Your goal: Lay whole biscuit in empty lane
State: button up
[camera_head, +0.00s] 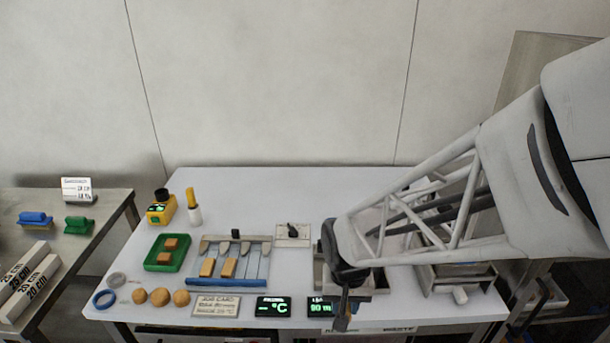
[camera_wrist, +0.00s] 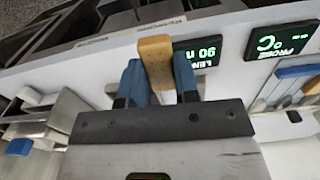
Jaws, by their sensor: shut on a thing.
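In the wrist view a tan, oblong biscuit (camera_wrist: 156,60) is clamped between the two blue fingers of my gripper (camera_wrist: 158,82). In the head view my gripper (camera_head: 343,312) hangs at the table's front edge, right of the displays, and the biscuit is hard to make out there. The lane rack (camera_head: 238,282) stands left of my gripper, with a blue front bar. Two biscuits (camera_head: 207,268) (camera_head: 228,268) lie in its left lanes. The lane to their right (camera_head: 250,268) looks empty. A green tray (camera_head: 151,266) farther left holds two more biscuits (camera_head: 170,244) (camera_head: 164,258).
Two dark displays (camera_head: 272,307) (camera_head: 320,307) and a job card (camera_head: 216,306) lie along the front. Several round brown pieces (camera_head: 160,297) and a blue ring (camera_head: 104,299) are at front left. Metal trays (camera_head: 455,283) stand at right.

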jog(key=shift+n, duration=0.3)
jog(key=a, duration=0.8)
jog(key=w+a, duration=0.1)
jog(key=a, duration=0.4)
jog(key=shift+r, duration=0.15)
jog(key=shift+a, duration=0.65)
send_over(252, 271)
jog(key=shift+f, duration=0.75)
jog(key=shift+f, duration=1.75)
jog(key=shift+f, duration=0.15)
